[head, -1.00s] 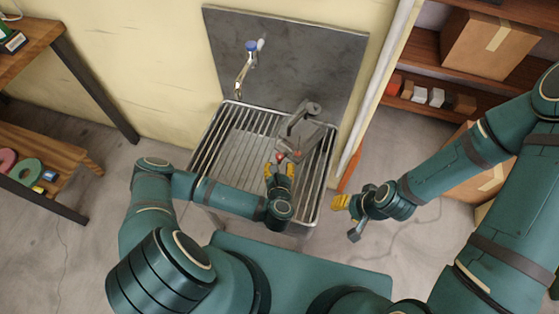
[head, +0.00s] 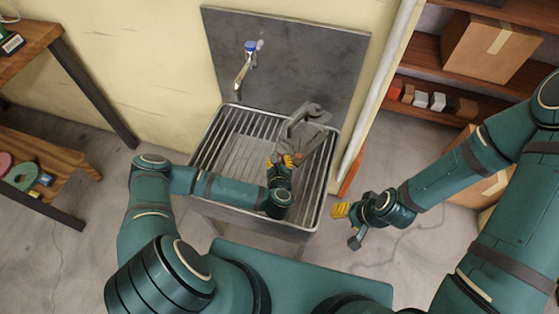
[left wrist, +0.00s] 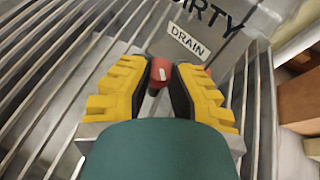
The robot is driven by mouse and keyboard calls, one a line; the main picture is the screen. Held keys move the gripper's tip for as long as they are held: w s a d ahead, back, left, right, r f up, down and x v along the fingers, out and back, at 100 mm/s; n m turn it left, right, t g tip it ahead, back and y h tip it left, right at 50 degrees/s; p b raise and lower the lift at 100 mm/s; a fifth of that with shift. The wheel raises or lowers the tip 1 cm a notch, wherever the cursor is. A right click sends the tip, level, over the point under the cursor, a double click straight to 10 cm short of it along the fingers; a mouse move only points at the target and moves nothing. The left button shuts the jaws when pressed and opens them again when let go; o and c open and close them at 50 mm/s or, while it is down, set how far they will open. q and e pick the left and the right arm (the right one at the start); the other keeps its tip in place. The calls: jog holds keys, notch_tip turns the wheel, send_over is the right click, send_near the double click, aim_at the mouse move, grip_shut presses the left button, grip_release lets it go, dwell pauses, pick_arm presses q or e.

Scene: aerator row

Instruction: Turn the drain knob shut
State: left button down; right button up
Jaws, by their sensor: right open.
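The red drain knob (left wrist: 160,72) has a small pale mark on it and sits below a white DRAIN label (left wrist: 188,41) in the left wrist view. My left gripper (left wrist: 165,66) has its dark pads on both sides of the knob, with the tips closed against it. In the head view my left gripper (head: 284,160) reaches into the sink, and its fingers hide most of the knob. My right gripper (head: 343,211) is open and empty, to the right of the sink, over the floor.
The metal sink (head: 194,166) has a slatted grid. A grey metal fitting (head: 305,125) stands at its right back, beside the knob. A blue-topped tap (head: 247,60) is on the back panel. Shelves with boxes (head: 490,40) stand at the right, and a wooden rack (head: 40,45) at the left.

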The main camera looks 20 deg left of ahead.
pick_arm(q)
jog(key=shift+a+m+h, duration=0.1)
jog(key=shift+m+h, duration=0.3)
jog(key=m+h, duration=0.1)
jog(key=m+h+b, duration=0.1)
jog(key=h, duration=0.1)
jog(key=shift+a+f+m, duration=0.1)
jog(key=shift+a+m, duration=0.15)
jog(key=shift+m, duration=0.05)
jog(key=m+h+b, duration=0.1)
jog(key=m+h, duration=0.1)
jog(key=shift+h, duration=0.3)
jog(key=shift+d, duration=0.1)
dwell(0.8)
jog(key=c, duration=1)
grip_release()
jog(key=v, duration=1.2)
